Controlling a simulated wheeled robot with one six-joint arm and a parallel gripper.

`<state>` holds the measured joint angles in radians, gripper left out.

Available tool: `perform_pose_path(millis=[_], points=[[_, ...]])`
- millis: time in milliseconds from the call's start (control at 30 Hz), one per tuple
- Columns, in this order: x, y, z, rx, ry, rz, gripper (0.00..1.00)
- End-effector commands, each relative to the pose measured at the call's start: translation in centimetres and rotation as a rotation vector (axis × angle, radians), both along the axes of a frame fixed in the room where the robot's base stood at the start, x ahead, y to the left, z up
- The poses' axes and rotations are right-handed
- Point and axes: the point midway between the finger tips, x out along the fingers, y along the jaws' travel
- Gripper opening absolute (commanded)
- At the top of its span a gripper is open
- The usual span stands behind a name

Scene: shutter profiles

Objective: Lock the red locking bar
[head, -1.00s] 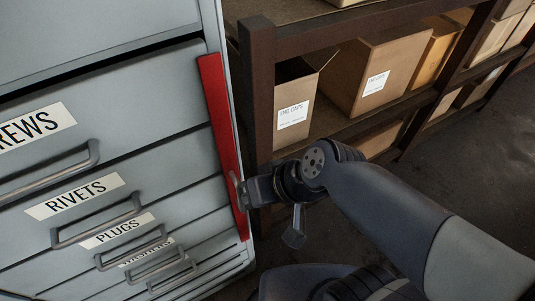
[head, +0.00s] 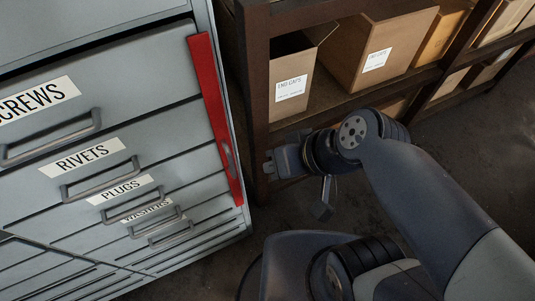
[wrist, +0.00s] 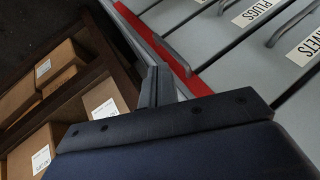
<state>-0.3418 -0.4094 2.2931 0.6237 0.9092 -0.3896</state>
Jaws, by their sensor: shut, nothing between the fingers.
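The red locking bar (head: 212,110) runs down the right front edge of the grey cabinet (head: 150,65), alongside the drawer fronts. It has a small grey handle (head: 228,160) low on it. I cannot tell whether the bar lies fully flush. My gripper (head: 270,166) is shut and empty, to the right of the bar's lower part, with a visible gap in the head view. In the wrist view the shut fingers (wrist: 157,86) point towards the cabinet edge, and the red bar (wrist: 178,66) passes beside them, partly hidden behind the gripper.
A dark shelf rack (head: 256,85) with several cardboard boxes (head: 378,50) stands just right of the cabinet, close behind my gripper. Labelled drawers with pull handles (head: 98,180) face forward and look shut. Dark floor (head: 455,150) is open to the right.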

Motion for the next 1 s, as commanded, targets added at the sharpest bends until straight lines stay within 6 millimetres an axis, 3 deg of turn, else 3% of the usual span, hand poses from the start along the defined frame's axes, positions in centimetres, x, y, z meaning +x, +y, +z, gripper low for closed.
perform_pose_path(millis=[100, 367, 767, 1000], points=[[-0.5, -0.7, 1.6, 0.001, -0.001, -0.004, 0.00], [-1.1, -1.3, 2.2, 0.000, 0.001, 0.000, 0.00], [-1.1, -1.2, 2.0, -0.001, 0.002, 0.001, 0.00], [-0.3, -0.3, 0.0, -0.001, 0.003, 0.003, 0.00]])
